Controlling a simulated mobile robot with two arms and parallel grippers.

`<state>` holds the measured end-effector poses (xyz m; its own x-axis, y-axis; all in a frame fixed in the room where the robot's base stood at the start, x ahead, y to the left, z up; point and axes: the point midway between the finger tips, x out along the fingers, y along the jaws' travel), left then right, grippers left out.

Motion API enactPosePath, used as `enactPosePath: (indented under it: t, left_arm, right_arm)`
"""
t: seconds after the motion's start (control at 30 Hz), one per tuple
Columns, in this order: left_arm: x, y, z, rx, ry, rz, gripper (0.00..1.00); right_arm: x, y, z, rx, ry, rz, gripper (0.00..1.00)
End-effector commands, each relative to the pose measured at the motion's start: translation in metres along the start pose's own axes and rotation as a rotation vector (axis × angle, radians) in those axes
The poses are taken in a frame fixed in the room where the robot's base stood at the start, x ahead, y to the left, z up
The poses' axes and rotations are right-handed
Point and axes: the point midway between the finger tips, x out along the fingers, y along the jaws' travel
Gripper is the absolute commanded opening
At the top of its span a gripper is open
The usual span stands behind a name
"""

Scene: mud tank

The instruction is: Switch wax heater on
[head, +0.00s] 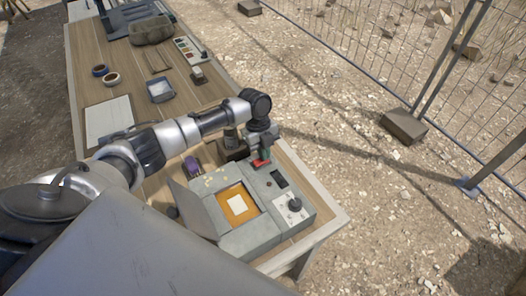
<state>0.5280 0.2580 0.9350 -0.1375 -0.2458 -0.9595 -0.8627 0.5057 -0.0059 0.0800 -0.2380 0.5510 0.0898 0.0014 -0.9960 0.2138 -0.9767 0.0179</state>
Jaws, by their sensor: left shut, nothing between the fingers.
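The wax heater (252,236) is a grey-green box at the near right end of the table. Its lid stands open on the left, and orange wax (233,209) with a pale block on it shows inside. Its right side carries a dark display panel (279,178), a small reddish spot and a black knob (295,204) on a white plate. My left gripper (263,158) points down at the heater's far end, shut and empty. A red part shows right at its fingertips; whether they touch it I cannot tell. My right gripper is not in view.
The wooden table (135,65) runs away to the upper left. It holds a white sheet (108,119), two small rolls, a grey-blue tray (160,90) and a brown bag (151,29). A purple item (192,167) lies beside the heater. Open gravel and a wire fence are right.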

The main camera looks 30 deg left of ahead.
Motion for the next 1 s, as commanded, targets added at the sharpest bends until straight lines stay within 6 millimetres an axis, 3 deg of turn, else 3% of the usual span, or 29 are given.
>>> enactPosePath:
  t: [0.4,0.77,1.0]
  left_arm:
    - [-0.003,0.016,-0.003,-0.001,0.004,0.011,0.00]
    - [-0.004,0.016,-0.002,0.000,0.002,0.004,0.00]
    - [-0.030,0.016,-0.001,0.002,-0.001,0.000,0.00]
  right_arm:
    - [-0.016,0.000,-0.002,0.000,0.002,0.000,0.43]
    - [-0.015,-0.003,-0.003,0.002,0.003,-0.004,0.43]
    - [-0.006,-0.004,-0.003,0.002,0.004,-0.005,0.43]
